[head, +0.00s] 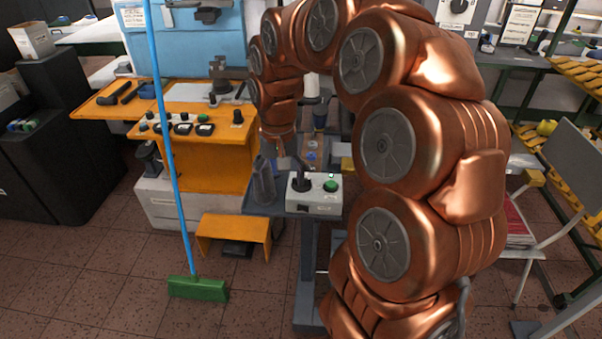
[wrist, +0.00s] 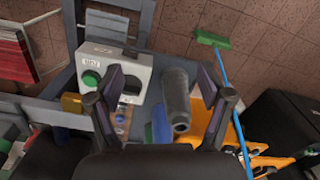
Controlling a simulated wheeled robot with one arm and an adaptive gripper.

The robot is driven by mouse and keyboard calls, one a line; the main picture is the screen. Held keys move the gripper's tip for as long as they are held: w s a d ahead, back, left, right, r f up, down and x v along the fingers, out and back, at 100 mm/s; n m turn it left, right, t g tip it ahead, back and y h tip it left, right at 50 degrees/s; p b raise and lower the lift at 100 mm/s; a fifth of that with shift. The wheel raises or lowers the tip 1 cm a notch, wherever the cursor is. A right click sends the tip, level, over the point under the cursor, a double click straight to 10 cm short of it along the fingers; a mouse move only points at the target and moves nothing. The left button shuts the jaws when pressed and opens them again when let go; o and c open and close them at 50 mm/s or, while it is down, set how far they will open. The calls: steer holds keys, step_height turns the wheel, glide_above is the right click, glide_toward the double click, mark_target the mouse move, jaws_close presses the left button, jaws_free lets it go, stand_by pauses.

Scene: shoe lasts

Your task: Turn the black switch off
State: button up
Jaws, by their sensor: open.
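A grey-white control box (head: 318,203) sits on a small dark stand near the middle of the head view. It carries the black switch (head: 301,184) at left and a green button (head: 331,185) at right. The wrist view also shows the box (wrist: 107,58) and the green button (wrist: 90,79). There, a dark part that looks like the black switch (wrist: 131,88) is partly hidden by the left finger. My gripper (wrist: 160,77) is open, with its left finger over the box and its right finger beyond a grey cylinder. Whether it touches the switch I cannot tell.
The grey cylinder (wrist: 176,97) stands beside the box, between my fingers in the wrist view. An orange workbench (head: 205,160) is at left. A green broom (head: 198,287) with a blue handle stands before it. A chair (head: 560,180) is at right.

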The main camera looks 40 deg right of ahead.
steer(key=w+d+m, duration=0.1)
steer(key=w+d, duration=0.1)
steer(key=d, duration=0.1)
steer(key=w+d+f+m, duration=0.1)
steer(key=w+d, duration=0.1)
steer(key=d, duration=0.2)
steer(key=w+d+m+p, duration=0.1)
steer(key=w+d, duration=0.1)
steer(key=d, duration=0.1)
steer(key=shift+w+d+f, duration=0.25)
steer(key=shift+w+f, duration=0.1)
steer(key=shift+f, duration=0.05)
steer(key=shift+f+p, duration=1.15)
steer(key=shift+f, duration=2.75)
steer(key=shift+c, duration=0.3)
steer(key=c, duration=1)
steer(key=shift+c, duration=0.5)
